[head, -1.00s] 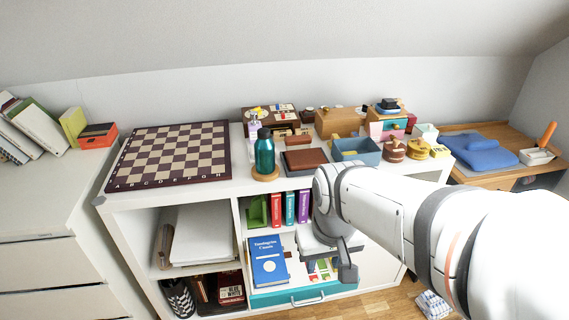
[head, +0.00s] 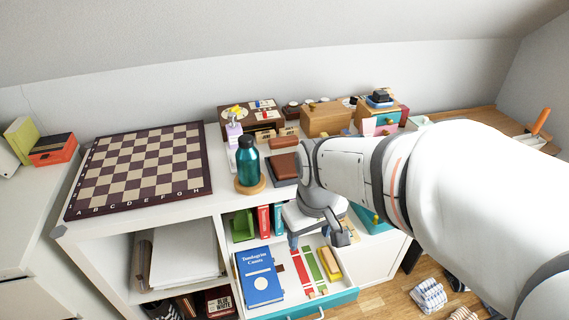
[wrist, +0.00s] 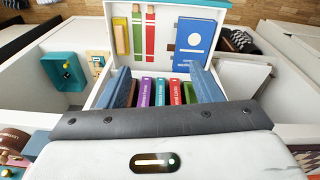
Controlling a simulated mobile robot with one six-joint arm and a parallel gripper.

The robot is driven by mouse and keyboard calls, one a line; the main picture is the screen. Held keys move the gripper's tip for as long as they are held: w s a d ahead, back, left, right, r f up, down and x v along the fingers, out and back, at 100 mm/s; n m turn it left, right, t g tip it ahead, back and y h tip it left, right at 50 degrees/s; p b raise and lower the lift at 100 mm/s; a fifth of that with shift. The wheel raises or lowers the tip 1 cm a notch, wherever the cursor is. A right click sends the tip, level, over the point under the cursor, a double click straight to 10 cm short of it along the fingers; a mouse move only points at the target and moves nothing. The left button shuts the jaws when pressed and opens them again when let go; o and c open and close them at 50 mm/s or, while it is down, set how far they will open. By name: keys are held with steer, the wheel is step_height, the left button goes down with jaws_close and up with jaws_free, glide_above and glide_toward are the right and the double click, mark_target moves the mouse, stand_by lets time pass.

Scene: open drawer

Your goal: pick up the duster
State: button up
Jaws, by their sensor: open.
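An open drawer with a teal front (head: 335,302) holds a yellow block (head: 331,263) on its right side, possibly the duster; I cannot tell for sure. The block also shows in the wrist view (wrist: 121,36), at the drawer's left there. My gripper (head: 318,240) is open and empty, above the back part of the drawer. In the wrist view its two blue-grey fingers (wrist: 163,82) stand wide apart, with upright books between them in the picture. The yellow block lies beyond the fingertips, apart from them.
Red and green strips (head: 309,268) and a blue book (head: 258,276) lie in the drawer beside the block. Upright books (wrist: 160,92) stand on the shelf behind. A teal bottle (head: 247,160) and a chessboard (head: 145,165) are on the cabinet top. Striped cloth (head: 428,295) lies on the floor.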

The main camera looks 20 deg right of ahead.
mark_target(329, 259)
steer(key=o, duration=0.6)
steer(key=w+d+f+n+g, duration=0.1)
steer(key=w+d+f+n, duration=0.4)
steer(key=f, duration=0.5)
steer(key=w+n+b, duration=0.1)
steer(key=w+n, duration=0.1)
steer(key=n, duration=0.1)
steer(key=shift+d, duration=0.3)
steer(key=shift+o, duration=1.3)
steer(key=w+d+f+n, duration=0.1)
steer(key=f+n, duration=0.1)
steer(key=f, duration=0.1)
steer(key=w+d+f+n, duration=0.1)
steer(key=d+f+n, duration=0.1)
steer(key=f+n, duration=0.1)
steer(key=d+f+n, duration=0.2)
steer(key=f, duration=0.1)
steer(key=shift+w+d+f+n, duration=0.25)
steer(key=shift+w+f+n, duration=0.15)
step_height(329, 259, down, 3)
steer(key=shift+d+r+n+b, duration=0.15)
steer(key=shift+n+b, duration=0.15)
steer(key=shift+b, duration=0.3)
steer(key=shift+w+f+b, duration=0.1)
steer(key=shift+f+b, duration=0.85)
steer(key=shift+f, duration=1.85)
